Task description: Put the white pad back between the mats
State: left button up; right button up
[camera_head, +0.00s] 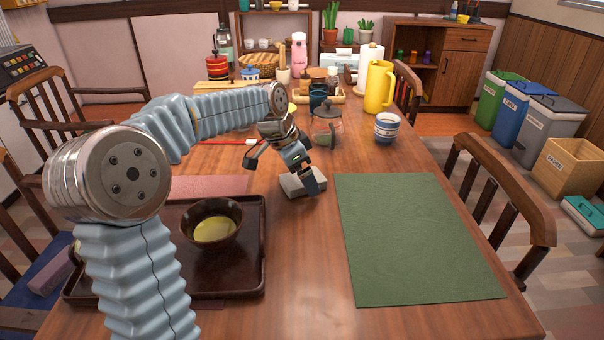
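The white pad (291,186) is a small pale block on the wooden table, in the gap between a green mat (412,240) on the right and a reddish mat (208,185) on the left. My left gripper (282,172) is over the pad with its fingers spread. One finger is in front of the pad and hides part of it; the other is up to the left. I cannot tell whether the gripper touches the pad. The reddish mat is partly hidden by a tray and my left arm. My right gripper is not in view.
A dark tray (257,240) with a bowl (213,232) of yellow-green liquid stands at front left. Behind are a glass teapot (325,130), a blue-white cup (386,128), a yellow pitcher (379,88) and a red-handled brush (225,141). The green mat is bare.

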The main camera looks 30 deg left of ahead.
pick_arm(q)
jog(key=p+v, duration=0.1)
jog(key=v, duration=1.1)
jog(key=shift+f, duration=0.1)
